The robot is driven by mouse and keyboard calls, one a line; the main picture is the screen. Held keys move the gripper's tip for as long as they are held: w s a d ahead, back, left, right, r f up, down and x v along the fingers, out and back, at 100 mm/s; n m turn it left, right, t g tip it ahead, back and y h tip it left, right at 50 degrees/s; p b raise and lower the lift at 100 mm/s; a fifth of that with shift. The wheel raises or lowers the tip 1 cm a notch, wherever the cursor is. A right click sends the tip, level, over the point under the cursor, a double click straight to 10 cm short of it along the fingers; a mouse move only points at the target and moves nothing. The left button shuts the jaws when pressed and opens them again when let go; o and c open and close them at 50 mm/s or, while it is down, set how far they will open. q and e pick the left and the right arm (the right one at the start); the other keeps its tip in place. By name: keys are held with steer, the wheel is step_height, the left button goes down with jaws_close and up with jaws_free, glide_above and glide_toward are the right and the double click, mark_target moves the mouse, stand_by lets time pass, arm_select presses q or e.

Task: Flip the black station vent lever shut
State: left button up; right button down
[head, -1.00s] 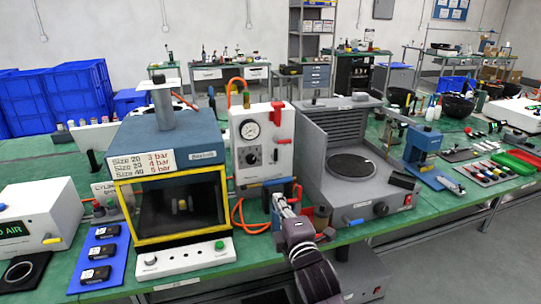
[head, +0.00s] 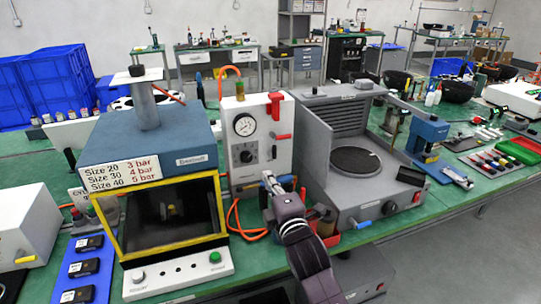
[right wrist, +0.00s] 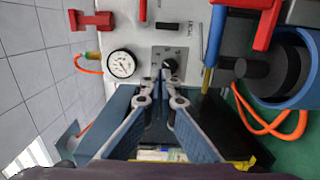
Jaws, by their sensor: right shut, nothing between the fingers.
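The white station panel (head: 262,118) has a gauge (head: 244,125) and a black knob (head: 246,156). A short black bar on its face, possibly the vent lever (right wrist: 167,26), shows in the right wrist view to one side of the knob (right wrist: 170,64). I cannot be sure which lever is meant. My right gripper (head: 268,178) is shut and empty in front of the panel's lower part. In the right wrist view its fingertips (right wrist: 164,74) are together and overlap the knob's plate; contact cannot be told. My left gripper is not in view.
A blue chamber with a yellow frame (head: 117,259) stands left of the panel. A grey machine (head: 355,120) stands right. A red handle (head: 283,136), a blue lever with a yellow end (right wrist: 212,48) and orange hoses (right wrist: 270,128) are close to my right gripper.

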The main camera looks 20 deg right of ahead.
steer(key=p, duration=0.1)
glide_toward(271, 156)
steer(key=w+a+r, duration=0.2)
steer(key=w+a, duration=0.1)
steer(key=w+a+r, duration=0.1)
steer(key=w+a, duration=0.1)
steer(key=d, duration=0.2)
steer(key=w+d+p, duration=0.1)
steer(key=d, duration=0.1)
steer(key=shift+p, duration=0.3)
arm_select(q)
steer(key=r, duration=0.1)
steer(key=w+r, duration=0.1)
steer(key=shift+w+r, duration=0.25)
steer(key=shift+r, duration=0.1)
arm_select(e)
steer(key=shift+a+f, duration=0.1)
